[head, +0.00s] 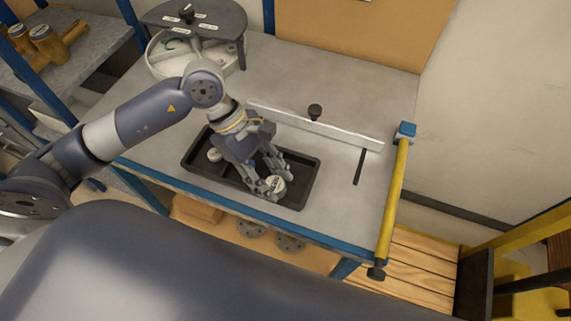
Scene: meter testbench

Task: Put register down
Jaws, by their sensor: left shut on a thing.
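The register (277,184) is a small round piece with a pale face and dark marking. My left gripper (272,187) reaches down from the left over a black tray (309,181) and is shut on the register. The register is in the front right part of the tray; I cannot tell whether it touches the tray floor. Another small round pale piece (214,155) lies in the left part of the tray. My right gripper is not in the view.
A white straightedge (320,129) with a black knob (315,111) lies behind the tray. A dark rod (360,167) and a yellow bar (393,205) are to the right. A round white bin (168,63) under a dark labelled plate (198,14) stands at back left. The grey bench top is mostly clear at the back.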

